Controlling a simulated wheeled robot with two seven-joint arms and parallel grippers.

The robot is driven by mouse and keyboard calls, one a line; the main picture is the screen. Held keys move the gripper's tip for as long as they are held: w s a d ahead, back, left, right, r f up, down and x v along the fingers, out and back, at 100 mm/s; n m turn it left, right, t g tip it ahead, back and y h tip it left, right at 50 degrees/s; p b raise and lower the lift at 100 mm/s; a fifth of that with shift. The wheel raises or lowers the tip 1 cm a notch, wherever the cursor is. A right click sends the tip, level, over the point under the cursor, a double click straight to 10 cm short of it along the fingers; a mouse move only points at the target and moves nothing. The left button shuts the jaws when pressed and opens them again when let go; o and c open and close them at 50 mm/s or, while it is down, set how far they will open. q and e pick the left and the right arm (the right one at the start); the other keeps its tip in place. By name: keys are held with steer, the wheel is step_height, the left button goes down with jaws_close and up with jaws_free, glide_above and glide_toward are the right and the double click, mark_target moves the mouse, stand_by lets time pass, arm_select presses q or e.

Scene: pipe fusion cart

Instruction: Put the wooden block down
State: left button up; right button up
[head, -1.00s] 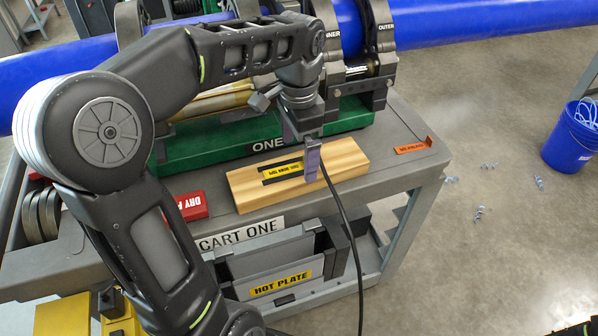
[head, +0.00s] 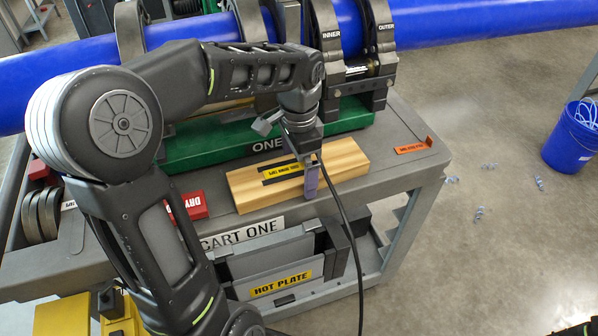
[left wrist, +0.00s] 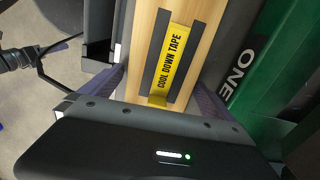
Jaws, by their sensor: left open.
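The wooden block (head: 341,161), with a yellow "COOL DOWN TAPE" label between dark strips, lies flat on the grey cart top (head: 417,170) at its front edge. It also shows in the left wrist view (left wrist: 201,72). My left gripper (head: 310,178) is over the block's middle with its jaws open. One purple finger shows at the block's front side in the head view. In the left wrist view the fingers (left wrist: 160,92) stand on either side of the block. Contact between fingers and block cannot be told.
A green base marked ONE (head: 222,143) stands close behind the block, under the clamps and blue pipe (head: 440,20). A red box (head: 190,206) lies left of the block. An orange piece (head: 413,147) lies to the right. A hot plate (head: 283,283) sits below the cart edge.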

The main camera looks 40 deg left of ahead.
arm_select(q)
steer(key=c, duration=2)
steer(key=shift+r, duration=0.15)
step_height(320, 180, up, 10)
steer(key=shift+f+p, duration=0.1)
steer(key=shift+p, duration=0.4)
